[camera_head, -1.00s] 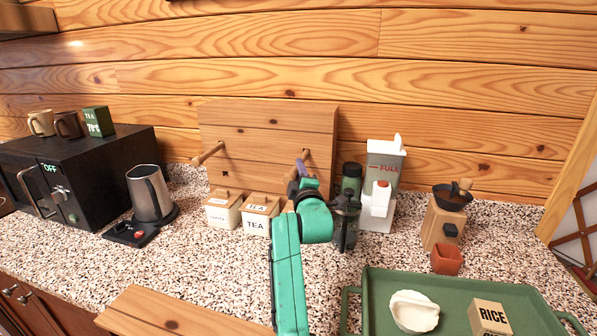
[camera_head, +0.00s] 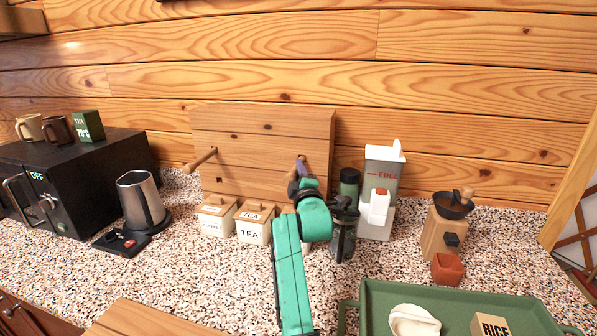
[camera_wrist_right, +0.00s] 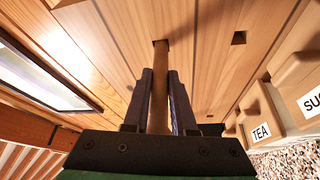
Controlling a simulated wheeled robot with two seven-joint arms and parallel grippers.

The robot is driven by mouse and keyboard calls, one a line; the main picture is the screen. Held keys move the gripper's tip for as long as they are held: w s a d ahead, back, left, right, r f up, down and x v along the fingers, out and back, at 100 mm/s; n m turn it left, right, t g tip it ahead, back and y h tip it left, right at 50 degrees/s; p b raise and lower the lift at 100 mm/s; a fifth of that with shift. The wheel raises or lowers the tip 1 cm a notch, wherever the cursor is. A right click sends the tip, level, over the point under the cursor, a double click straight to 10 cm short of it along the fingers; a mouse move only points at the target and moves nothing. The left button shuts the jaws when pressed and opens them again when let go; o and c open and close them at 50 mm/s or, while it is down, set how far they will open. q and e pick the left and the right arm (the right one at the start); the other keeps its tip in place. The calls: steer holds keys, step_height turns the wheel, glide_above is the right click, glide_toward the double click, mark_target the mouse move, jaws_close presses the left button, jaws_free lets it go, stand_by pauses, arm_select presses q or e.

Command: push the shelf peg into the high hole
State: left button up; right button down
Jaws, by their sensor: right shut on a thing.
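The wooden peg board (camera_head: 250,165) stands against the back wall. My right gripper (camera_head: 299,175) is in front of its right part, shut on the wooden shelf peg (camera_wrist_right: 160,68). In the right wrist view the peg runs from between the fingers (camera_wrist_right: 160,100) to a square hole at the board, its end at or in the hole; how deep I cannot tell. A second square hole (camera_wrist_right: 238,38) is empty. Another peg (camera_head: 202,160) sticks out of the board's left side. My left gripper is not in view.
Canisters (camera_head: 254,226) stand just below the board. A kettle (camera_head: 142,203) stands left, a green tray (camera_head: 450,300) front right.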

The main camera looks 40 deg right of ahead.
steer(key=c, duration=0.7)
jaws_free()
steer(key=shift+o, duration=0.2)
